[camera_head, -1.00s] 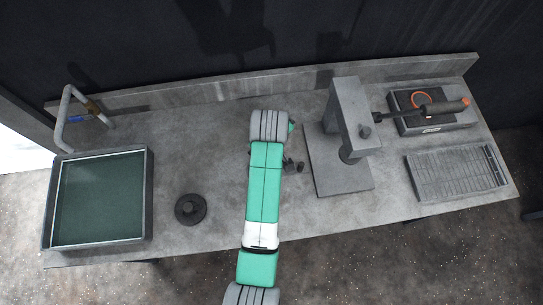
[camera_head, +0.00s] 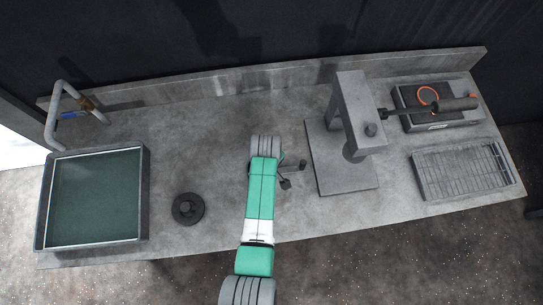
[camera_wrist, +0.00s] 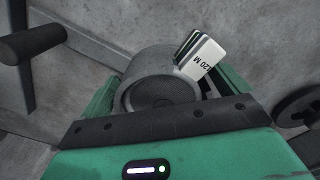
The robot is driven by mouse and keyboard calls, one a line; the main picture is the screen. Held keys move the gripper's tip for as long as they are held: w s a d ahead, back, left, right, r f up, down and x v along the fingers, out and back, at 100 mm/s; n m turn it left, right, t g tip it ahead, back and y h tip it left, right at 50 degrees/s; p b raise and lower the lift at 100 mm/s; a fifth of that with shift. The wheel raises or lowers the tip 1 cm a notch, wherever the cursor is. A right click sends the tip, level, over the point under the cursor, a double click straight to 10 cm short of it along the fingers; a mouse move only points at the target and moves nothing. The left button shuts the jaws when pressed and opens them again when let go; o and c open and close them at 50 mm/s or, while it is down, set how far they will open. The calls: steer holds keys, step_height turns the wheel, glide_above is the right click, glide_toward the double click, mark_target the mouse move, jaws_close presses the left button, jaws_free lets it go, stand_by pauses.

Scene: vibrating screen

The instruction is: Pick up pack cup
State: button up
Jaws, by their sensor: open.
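In the wrist view a grey round cup (camera_wrist: 158,92) stands on the bench between the two green fingers of my gripper (camera_wrist: 163,86). My gripper is open, with one finger on each side of the cup; whether either finger touches it I cannot tell. A white and green tag (camera_wrist: 203,55) reading "120 M" shows at the cup's upper right edge. In the head view my arm hides the cup and the gripper's fingers.
A dark flanged disc (camera_head: 188,209) lies left of my arm, beside a green-floored tray (camera_head: 95,200). A dark handled piece (camera_head: 291,170) is close on the right, then a grey stand (camera_head: 352,115), a scale-like box (camera_head: 436,118) and a slatted rack (camera_head: 463,171).

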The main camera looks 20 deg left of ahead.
steer(key=c, duration=0.9)
steer(key=shift+o, duration=0.2)
steer(key=shift+r+p, duration=0.4)
steer(key=shift+r, duration=1.4)
steer(key=s+d, duration=0.1)
steer(key=s, duration=0.4)
steer(key=s+d+r+p, duration=0.1)
steer(key=s+d, duration=0.1)
steer(key=s, duration=0.3)
steer(key=s+d, duration=0.2)
steer(key=s, duration=0.3)
steer(key=shift+d+r, duration=0.15)
steer(key=shift+d, duration=0.05)
steer(key=w+d+r+m+p, duration=0.4)
steer(key=w+r+m+p, duration=0.2)
steer(key=r, duration=0.6)
steer(key=w+d+r+m+p, duration=0.4)
steer(key=w+r+m+p, duration=0.2)
steer(key=r, duration=0.5)
steer(key=w+m, duration=0.2)
steer(key=m, duration=0.1)
steer(key=shift+r, duration=0.4)
